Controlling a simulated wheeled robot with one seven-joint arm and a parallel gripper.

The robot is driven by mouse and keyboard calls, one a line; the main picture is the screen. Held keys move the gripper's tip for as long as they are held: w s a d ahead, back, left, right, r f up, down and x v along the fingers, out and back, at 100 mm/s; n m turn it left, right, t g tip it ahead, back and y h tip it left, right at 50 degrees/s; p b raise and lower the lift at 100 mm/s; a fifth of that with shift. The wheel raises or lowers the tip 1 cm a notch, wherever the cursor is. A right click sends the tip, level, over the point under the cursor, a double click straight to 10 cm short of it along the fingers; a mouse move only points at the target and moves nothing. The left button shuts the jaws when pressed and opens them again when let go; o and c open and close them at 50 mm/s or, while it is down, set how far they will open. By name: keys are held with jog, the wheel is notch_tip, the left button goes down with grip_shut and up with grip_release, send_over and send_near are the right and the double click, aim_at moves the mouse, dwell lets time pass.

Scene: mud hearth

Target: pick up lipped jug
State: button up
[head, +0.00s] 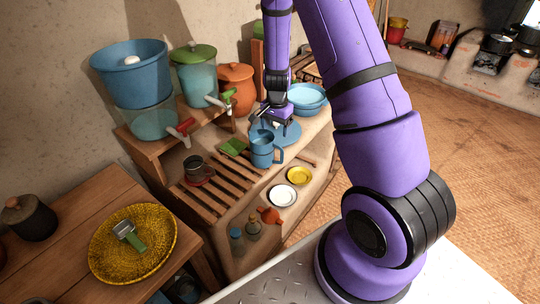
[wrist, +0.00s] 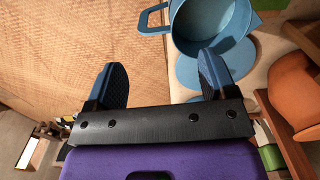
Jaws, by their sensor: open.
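A blue jug (head: 262,150) with a side handle stands upright on the mud bench, at the right end of a wooden slatted rack. My gripper (head: 277,122) is above a flat blue disc (head: 289,133), just behind the jug. In the wrist view my gripper (wrist: 163,68) has its two fingers wide apart with nothing between them, and the jug lies beyond the right fingertip.
An orange lidded pot (head: 236,88) and blue bowls (head: 308,98) stand behind. A green-lidded dispenser (head: 194,75) and a blue bucket (head: 132,75) stand on a raised shelf at left. A dark cup (head: 194,168), white dish (head: 283,196) and yellow dish (head: 299,176) are nearer.

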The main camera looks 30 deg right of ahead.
aim_at(267, 151)
jog(key=shift+s+d+f, duration=0.1)
jog(key=shift+f, duration=0.4)
jog(key=f, duration=1)
jog(key=shift+s+d, duration=0.15)
jog(key=shift+d, duration=0.05)
jog(key=c, duration=1.4)
jog(key=shift+c, duration=0.2)
jog(key=shift+r, duration=0.2)
